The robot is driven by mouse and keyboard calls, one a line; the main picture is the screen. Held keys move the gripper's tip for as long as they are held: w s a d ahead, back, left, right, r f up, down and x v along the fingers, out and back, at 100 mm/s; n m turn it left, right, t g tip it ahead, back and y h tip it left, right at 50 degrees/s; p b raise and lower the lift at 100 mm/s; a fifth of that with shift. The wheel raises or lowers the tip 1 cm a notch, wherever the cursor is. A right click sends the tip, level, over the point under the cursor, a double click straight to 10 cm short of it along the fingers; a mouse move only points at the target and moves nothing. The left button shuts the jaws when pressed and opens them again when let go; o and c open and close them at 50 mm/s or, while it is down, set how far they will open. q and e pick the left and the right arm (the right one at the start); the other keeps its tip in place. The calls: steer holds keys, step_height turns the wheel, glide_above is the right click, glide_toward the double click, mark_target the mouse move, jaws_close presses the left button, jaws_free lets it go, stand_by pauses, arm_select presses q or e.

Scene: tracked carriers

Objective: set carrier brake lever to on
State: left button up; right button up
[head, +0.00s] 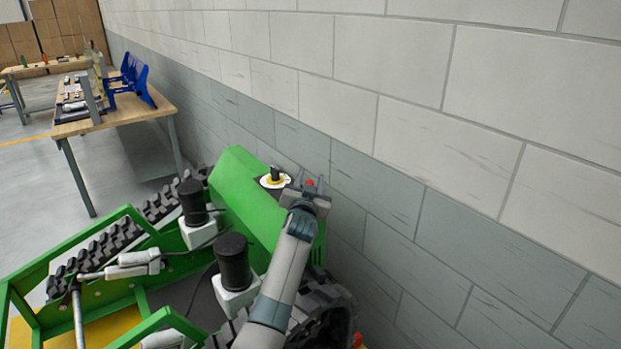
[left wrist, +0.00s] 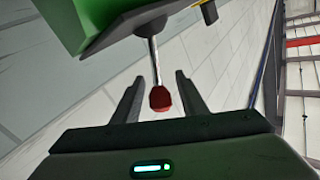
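The brake lever is a thin metal rod with a red knob (left wrist: 159,98) that sticks out from the green carrier body (left wrist: 95,22). My left gripper (left wrist: 155,79) is open, with one finger on each side of the lever. A gap shows between each finger and the knob, so it does not look gripped. In the head view my left gripper (head: 312,188) is at the knob and partly hides it. My right gripper is not in view.
A yellow-and-white dial with a black handle (head: 274,179) sits just left of the lever. Black cylinders (head: 234,262) on white blocks stand on the carrier. A block wall (head: 400,190) runs close behind. A wooden table (head: 120,112) stands at the back left.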

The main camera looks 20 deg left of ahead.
arm_select(q)
steer(key=shift+w, duration=0.2)
jaws_close()
